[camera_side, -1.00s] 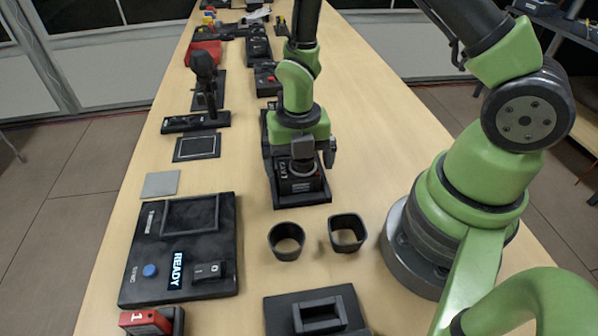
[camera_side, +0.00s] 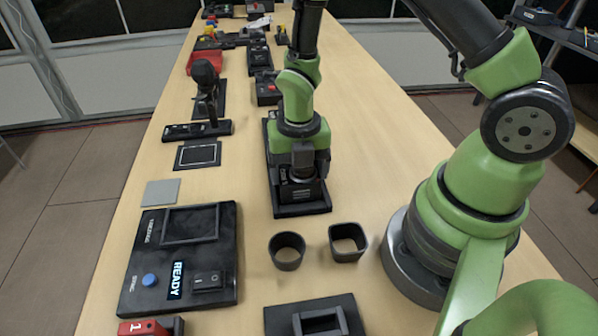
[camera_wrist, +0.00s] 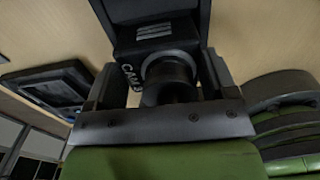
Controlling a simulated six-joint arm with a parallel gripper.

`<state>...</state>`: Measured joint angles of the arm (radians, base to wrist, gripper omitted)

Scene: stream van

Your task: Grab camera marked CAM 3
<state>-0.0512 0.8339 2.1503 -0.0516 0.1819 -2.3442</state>
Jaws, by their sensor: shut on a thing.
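The black camera marked CAM 3 (camera_wrist: 128,76) fills the upper middle of the wrist view, its white lettering on the left side of its body and its round lens facing my gripper. In the side view this camera (camera_side: 300,193) stands in a black dock (camera_side: 303,211) near the table's middle. My gripper (camera_side: 298,172) points down over it. In the wrist view my gripper (camera_wrist: 162,72) is shut on the camera, one finger on each side. The camera's lower part is partly hidden, and I cannot tell whether it still touches the dock.
Two dark open holders (camera_side: 287,251) stand in front of the dock. A black console lit READY (camera_side: 176,280) lies at the left. A microphone-like item (camera_side: 205,85) stands farther back. Several black devices (camera_side: 262,60) line the far table. The right middle is bare wood.

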